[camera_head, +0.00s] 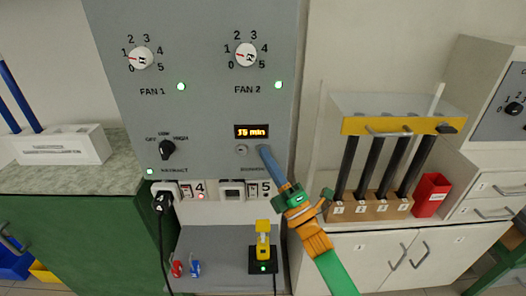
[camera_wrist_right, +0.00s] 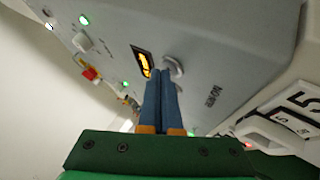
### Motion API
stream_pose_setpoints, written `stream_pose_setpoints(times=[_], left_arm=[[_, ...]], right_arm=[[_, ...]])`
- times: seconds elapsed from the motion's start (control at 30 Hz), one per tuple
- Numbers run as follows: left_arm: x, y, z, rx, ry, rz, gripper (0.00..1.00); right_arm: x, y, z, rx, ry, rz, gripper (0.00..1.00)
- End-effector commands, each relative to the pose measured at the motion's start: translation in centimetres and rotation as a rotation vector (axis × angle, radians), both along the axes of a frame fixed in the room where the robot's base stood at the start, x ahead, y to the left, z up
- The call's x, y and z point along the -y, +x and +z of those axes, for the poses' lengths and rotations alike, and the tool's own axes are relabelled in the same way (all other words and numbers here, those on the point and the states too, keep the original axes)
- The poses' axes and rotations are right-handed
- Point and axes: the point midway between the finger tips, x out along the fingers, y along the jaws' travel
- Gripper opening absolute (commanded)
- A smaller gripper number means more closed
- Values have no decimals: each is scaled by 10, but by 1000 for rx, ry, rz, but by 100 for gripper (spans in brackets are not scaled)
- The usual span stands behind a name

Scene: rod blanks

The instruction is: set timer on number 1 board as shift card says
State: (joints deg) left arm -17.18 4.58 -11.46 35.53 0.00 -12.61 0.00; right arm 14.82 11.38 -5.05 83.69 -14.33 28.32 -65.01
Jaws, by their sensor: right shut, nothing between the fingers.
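The grey board (camera_head: 215,100) fills the middle of the head view; I cannot read a board number on it. Its timer display (camera_head: 251,131) is lit orange and seems to read 36 min, though the first digits are blurred. The display also shows in the right wrist view (camera_wrist_right: 143,62). A grey round button (camera_head: 241,150) sits below the display at left. My right gripper (camera_head: 264,151) is shut and empty, its blue fingertips at the control right of that button. In the right wrist view the tips (camera_wrist_right: 160,74) are just below a grey round control (camera_wrist_right: 173,68); contact is unclear. No shift card is recognizable.
Dials for fan 1 (camera_head: 141,58) and fan 2 (camera_head: 246,55) and a black selector knob (camera_head: 167,150) share the board. Sockets with a black plug (camera_head: 161,202) are below. A rack of black rods (camera_head: 373,207) and a red bin (camera_head: 431,194) stand right of my arm.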

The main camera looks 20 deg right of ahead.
Motion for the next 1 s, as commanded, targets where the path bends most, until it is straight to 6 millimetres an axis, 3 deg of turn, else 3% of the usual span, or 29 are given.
stream_pose_setpoints(times=[0.33, 1.0], left_arm=[[0, 0, 1, 0, 0, 0, 78], [0, 0, 17, 0, 0, 0, 78]], right_arm=[[0, -1, 1, 0, 0, 0, 0], [-7, -23, 2, -2, 3, 1, 0]])
